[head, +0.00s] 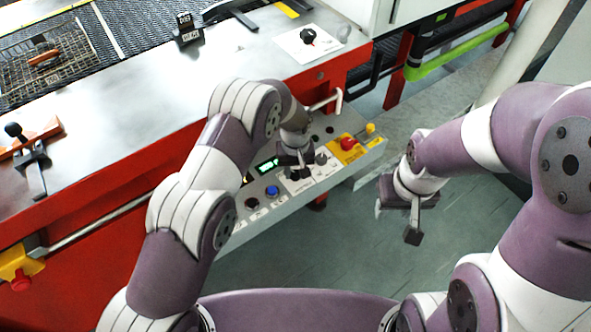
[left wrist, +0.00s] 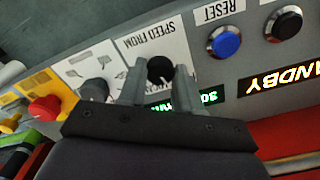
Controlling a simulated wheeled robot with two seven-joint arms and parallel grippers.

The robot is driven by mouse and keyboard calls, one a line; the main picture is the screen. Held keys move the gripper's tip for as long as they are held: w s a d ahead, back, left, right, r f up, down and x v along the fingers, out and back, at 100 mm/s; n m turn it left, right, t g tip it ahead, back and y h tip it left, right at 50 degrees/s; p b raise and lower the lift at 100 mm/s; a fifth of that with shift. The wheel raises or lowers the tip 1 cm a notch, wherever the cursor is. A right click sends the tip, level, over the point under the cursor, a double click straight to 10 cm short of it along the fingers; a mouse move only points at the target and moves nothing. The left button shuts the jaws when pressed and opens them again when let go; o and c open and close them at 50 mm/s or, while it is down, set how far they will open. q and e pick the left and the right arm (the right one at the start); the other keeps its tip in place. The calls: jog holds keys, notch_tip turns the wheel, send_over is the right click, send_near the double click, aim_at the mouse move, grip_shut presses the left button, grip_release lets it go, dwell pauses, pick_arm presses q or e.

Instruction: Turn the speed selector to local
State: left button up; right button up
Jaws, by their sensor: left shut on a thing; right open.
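The speed selector (left wrist: 160,69) is a round black knob on a white plate lettered "SPEED FROM" in the left wrist view. My left gripper (left wrist: 161,80) has one finger on each side of the knob and is shut on it. In the head view my left gripper (head: 296,168) is over the control panel (head: 268,222) and hides most of the selector. The pointer direction and the position labels cannot be read. My right gripper (head: 396,221) is open and empty, right of the panel above the floor.
Beside the selector are a blue reset button (left wrist: 223,41), a black button (left wrist: 284,23), a grey knob (left wrist: 95,89) and a red emergency stop (left wrist: 45,108). Lit displays (left wrist: 281,80) are near. A metal bar handle (head: 327,101) stands behind the panel. Open floor (head: 345,255) lies right.

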aim_at(295, 173)
pick_arm(q)
jog(key=m, duration=0.5)
jog(key=shift+m+b, duration=0.3)
jog(key=shift+m, duration=2.2)
jog(key=o, duration=1)
jog(key=shift+o, duration=0.2)
notch_tip(295, 173, up, 13)
jog(key=shift+b, duration=0.3)
jog(key=shift+f, duration=0.1)
